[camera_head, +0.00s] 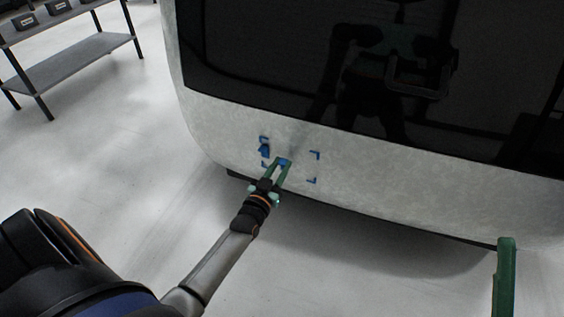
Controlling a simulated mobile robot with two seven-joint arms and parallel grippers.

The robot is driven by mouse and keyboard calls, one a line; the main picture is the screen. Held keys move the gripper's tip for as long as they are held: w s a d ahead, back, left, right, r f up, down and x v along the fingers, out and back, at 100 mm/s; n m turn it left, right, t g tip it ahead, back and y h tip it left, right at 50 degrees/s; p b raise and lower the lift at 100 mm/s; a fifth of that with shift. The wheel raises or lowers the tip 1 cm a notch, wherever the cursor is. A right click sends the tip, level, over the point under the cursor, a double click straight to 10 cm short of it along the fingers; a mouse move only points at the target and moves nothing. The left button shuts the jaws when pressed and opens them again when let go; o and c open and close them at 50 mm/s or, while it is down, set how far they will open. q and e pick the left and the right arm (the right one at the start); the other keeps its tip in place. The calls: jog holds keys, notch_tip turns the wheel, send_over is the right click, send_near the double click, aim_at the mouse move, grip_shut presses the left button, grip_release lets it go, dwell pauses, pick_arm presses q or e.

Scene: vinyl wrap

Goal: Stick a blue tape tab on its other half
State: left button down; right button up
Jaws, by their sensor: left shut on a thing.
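My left gripper (281,162) reaches in from the lower left, its green fingers at the pale body panel (215,120). It is shut on a small blue tape tab (285,162), which shows between the fingertips; whether the tab touches the panel is unclear. Another blue tape piece (264,150) shows on the panel just left of the fingertips. Blue corner marks (315,155) frame this area, and the lower left one is partly hidden by the gripper. A green finger of my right gripper (504,278) shows at the lower right; its opening cannot be seen.
The large pale body with a dark glossy window (300,70) fills the upper right, and the window reflects my shape. A grey shelf table (72,68) with dark boxes stands at the upper left. The pale floor (110,150) between is clear.

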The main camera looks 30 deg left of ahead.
pick_arm(q)
jog(key=shift+s+d+p, duration=0.15)
jog(key=shift+s+p, duration=0.35)
jog(key=shift+s, duration=0.4)
jog(key=shift+s+d+p, duration=0.2)
jog(key=shift+s+p, duration=0.3)
jog(key=shift+s, duration=0.45)
jog(key=shift+s+d+p, duration=0.15)
jog(key=shift+s+p, duration=0.35)
jog(key=shift+s, duration=0.4)
